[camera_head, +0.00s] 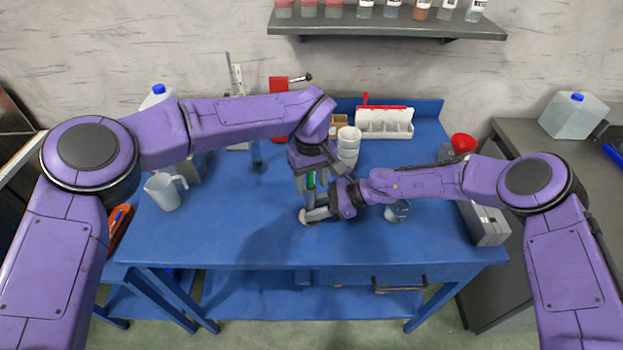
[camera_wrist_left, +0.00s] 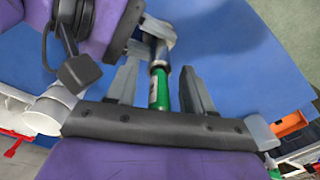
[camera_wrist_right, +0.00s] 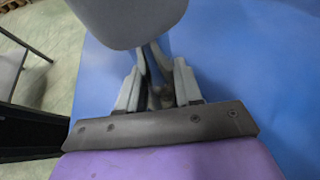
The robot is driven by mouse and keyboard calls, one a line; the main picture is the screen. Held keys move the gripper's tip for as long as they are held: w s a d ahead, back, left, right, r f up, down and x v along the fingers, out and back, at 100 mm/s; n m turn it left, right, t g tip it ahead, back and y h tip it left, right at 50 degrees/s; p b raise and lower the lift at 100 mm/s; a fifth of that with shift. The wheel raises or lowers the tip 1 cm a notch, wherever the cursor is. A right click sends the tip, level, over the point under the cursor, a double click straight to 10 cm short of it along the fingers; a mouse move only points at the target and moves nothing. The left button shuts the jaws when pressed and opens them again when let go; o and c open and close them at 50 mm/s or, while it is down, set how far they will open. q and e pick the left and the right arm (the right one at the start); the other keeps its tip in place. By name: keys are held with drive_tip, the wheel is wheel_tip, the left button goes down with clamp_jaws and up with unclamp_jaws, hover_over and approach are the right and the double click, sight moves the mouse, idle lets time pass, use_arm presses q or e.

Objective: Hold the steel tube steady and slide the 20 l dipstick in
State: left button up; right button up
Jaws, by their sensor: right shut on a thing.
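My left gripper (camera_head: 309,184) is above the middle of the blue table, pointing down. In the left wrist view its fingers (camera_wrist_left: 162,88) stand apart on either side of an upright green piece (camera_wrist_left: 158,90) with a pale label. A metallic grey section (camera_wrist_left: 158,55) continues from the green piece towards my right gripper. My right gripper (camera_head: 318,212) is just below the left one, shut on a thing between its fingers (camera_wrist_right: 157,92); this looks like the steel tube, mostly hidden. I cannot tell how far the dipstick and tube overlap.
A stack of white cups (camera_head: 348,145) stands close behind the grippers. A clear jar (camera_head: 397,211) is under my right forearm. A grey jug (camera_head: 164,190) stands at left, a white rack (camera_head: 384,123) at the back. The table's front middle is clear.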

use_arm(q)
drive_tip(key=shift+r, duration=0.1)
wheel_tip(320, 180, up, 12)
drive_tip(key=shift+f, duration=0.1)
idle(0.4)
use_arm(e)
drive_tip(key=o, duration=0.9)
